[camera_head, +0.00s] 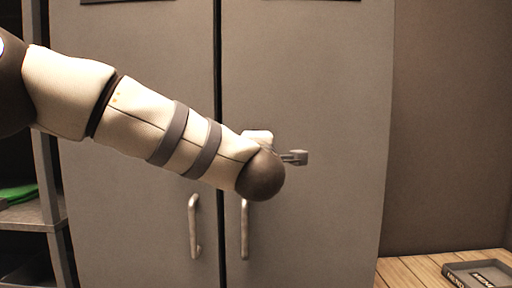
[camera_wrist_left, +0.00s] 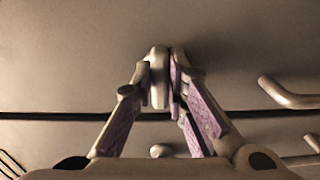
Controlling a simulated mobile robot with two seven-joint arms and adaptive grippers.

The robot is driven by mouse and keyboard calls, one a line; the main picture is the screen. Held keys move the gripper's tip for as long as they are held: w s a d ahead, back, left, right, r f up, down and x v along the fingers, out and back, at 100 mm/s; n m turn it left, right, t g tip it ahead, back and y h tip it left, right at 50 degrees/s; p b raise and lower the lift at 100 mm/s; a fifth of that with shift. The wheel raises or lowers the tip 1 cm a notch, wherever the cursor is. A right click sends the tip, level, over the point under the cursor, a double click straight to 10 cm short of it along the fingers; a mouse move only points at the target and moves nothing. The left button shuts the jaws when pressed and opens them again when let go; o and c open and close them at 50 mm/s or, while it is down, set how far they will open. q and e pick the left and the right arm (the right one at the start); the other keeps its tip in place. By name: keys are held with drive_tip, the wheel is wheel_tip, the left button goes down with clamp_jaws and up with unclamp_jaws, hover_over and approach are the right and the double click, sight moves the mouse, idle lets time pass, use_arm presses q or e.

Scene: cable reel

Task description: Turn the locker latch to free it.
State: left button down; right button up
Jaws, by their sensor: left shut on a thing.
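The grey locker (camera_head: 330,60) has two doors meeting at a dark vertical seam. In the left wrist view, the latch (camera_wrist_left: 159,77) is a pale, narrow piece standing against the door, on one side of the seam. My left gripper (camera_wrist_left: 160,72) has its two fingers closed in on the latch from both sides. In the head view, my left arm reaches in from the left, and its dark round wrist hides most of the gripper. A small grey piece shows just right of the wrist; I cannot tell there whether it is fingertip or latch.
Two vertical door handles, left (camera_head: 194,226) and right (camera_head: 244,229), stick out below my wrist. An open shelf with a green item (camera_head: 16,193) is at the left. A dark tray (camera_head: 480,274) lies on a wooden surface (camera_head: 410,268) at lower right.

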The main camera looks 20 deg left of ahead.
use_arm(q)
drive_tip(key=c, duration=1.6)
unclamp_jaws()
drive_tip(key=v, duration=1.2)
